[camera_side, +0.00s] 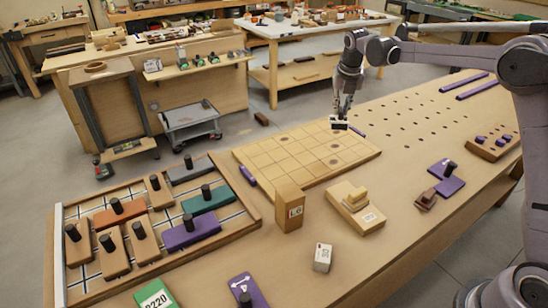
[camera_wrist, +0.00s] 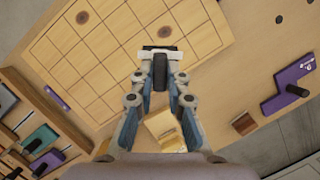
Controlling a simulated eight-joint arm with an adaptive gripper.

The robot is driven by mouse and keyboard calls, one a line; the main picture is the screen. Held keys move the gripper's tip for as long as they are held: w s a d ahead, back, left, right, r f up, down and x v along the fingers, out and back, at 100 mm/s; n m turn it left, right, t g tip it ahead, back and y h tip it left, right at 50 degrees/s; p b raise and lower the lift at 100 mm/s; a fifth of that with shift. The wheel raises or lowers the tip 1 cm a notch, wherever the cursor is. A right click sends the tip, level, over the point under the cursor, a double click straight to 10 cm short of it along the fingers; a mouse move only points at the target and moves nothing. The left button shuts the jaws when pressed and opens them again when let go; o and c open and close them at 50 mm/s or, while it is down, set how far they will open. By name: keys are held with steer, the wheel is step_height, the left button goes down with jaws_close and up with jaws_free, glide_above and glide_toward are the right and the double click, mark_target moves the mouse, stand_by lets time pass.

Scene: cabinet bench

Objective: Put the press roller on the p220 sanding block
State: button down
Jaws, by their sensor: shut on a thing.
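My gripper (camera_side: 340,118) hangs above the far edge of the gridded board in the side view. In the wrist view my gripper (camera_wrist: 160,75) has its fingers closed around a small dark, rounded piece (camera_wrist: 160,68), which looks like the press roller. In the side view the held piece (camera_side: 340,125) shows only as a small white and dark shape. The p220 sanding block (camera_side: 155,296) is green with a white label reading P220. It lies at the bottom edge of the side view, partly cut off, far from my gripper, and is not seen in the wrist view.
A wooden tray (camera_side: 64,250) of colored blocks with black pegs stands at left. The gridded board (camera_side: 290,155) is mostly bare.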

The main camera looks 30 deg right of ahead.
steer(key=a+n, duration=0.3)
steer(key=a, duration=1.4)
steer(key=n+y, duration=0.3)
steer(key=n, duration=0.6)
glide_above(158, 305)
steer(key=shift+f, duration=4.45)
steer(key=shift+f, duration=0.3)
steer(key=shift+s+f, duration=0.1)
steer(key=shift+f, duration=0.3)
steer(key=c, duration=1.3)
jaws_free()
steer(key=shift+c, duration=0.2)
